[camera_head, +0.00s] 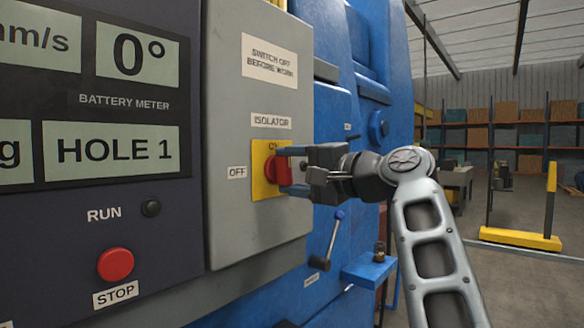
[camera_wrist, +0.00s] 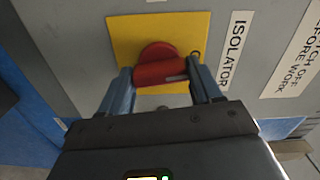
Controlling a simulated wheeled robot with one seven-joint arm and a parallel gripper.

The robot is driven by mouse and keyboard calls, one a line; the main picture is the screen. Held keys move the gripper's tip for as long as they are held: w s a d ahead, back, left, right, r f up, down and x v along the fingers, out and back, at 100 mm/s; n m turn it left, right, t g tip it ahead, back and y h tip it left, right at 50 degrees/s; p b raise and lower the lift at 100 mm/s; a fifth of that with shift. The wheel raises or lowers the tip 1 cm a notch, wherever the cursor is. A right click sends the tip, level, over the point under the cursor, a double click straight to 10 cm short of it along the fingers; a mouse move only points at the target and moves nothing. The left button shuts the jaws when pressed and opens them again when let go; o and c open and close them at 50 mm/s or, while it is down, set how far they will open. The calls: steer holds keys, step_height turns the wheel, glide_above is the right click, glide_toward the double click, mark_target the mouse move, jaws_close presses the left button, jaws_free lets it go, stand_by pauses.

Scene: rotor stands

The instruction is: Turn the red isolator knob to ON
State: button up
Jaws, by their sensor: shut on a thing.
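In the wrist view, the red knob (camera_wrist: 160,68) lies between the two blue fingers of my gripper (camera_wrist: 161,82). Its bar runs from finger to finger, with a pale mark near the finger on the ISOLATOR label (camera_wrist: 235,50) side. The fingers partly hide the bar's ends.
A dark panel with displays (camera_head: 110,55) and a red STOP button (camera_head: 115,264) is at the left. A lever (camera_head: 328,242) and a blue bracket (camera_head: 369,271) are below my gripper on the blue machine. Open floor lies to the right.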

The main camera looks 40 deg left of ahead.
steer(key=shift+w+r+m, duration=0.1)
steer(key=shift+r+m, duration=0.1)
steer(key=shift+m, duration=0.4)
steer(key=shift+d+m, duration=0.1)
steer(key=shift+m, duration=0.2)
steer(key=o, duration=0.7)
steer(key=shift+c, duration=0.2)
steer(key=o, duration=0.4)
steer(key=shift+f, duration=0.15)
steer(key=shift+d+f, duration=0.15)
steer(key=shift+d, duration=0.2)
steer(key=d+b, duration=0.2)
steer(key=d, duration=0.5)
steer(key=shift+s, duration=0.3)
